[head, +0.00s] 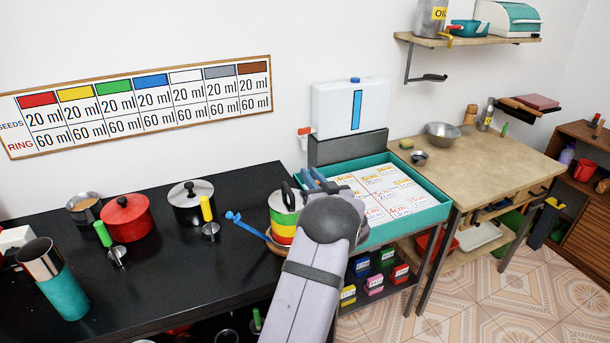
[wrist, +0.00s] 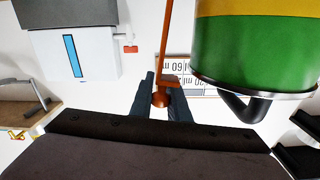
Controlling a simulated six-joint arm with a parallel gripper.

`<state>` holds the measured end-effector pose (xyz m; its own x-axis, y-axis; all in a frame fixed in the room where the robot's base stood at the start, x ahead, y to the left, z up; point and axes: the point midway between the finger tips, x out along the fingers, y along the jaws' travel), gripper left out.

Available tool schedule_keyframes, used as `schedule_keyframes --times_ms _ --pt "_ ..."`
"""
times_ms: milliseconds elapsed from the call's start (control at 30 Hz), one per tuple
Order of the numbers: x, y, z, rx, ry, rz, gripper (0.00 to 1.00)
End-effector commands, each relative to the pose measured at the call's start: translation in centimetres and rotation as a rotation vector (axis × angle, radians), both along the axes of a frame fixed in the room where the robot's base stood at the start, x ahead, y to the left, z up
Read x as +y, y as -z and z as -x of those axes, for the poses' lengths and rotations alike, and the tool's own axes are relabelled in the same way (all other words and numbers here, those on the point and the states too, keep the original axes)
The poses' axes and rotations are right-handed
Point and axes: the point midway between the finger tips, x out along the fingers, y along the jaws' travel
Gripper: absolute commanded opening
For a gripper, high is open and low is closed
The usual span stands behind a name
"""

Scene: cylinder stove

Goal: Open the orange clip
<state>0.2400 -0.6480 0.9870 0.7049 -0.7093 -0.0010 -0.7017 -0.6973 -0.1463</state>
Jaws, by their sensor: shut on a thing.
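In the wrist view, a thin orange rod with a small arm and a round knob at its end, which looks like the orange clip (wrist: 166,45), stands beside a striped cylinder (wrist: 245,55). My gripper (wrist: 163,91) has its dark fingers shut on the knob end. The cylinder is close beside the fingers but apart from them. In the head view, the striped cylinder (head: 283,221) stands on an orange-brown base (head: 277,248) at the right end of the black counter. My gripper (head: 314,180) is beside its top, and my arm hides the clip there.
A blue-handled part (head: 248,226) sticks out left of the cylinder. A white tank (head: 350,108) with a red-orange tap (head: 304,132) stands behind. A teal tray (head: 437,203) lies to the right. Pots, including a red one (head: 126,216), stand farther left on the black counter (head: 165,275).

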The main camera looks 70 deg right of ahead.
Motion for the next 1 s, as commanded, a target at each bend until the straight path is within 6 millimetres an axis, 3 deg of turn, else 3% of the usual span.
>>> schedule_keyframes --times_ms 500,1000 --pt "-4.1 1.8 4.2 -0.247 0.002 -0.242 0.00" --pt "-5.1 2.7 5.3 -0.239 0.004 -0.241 0.00"
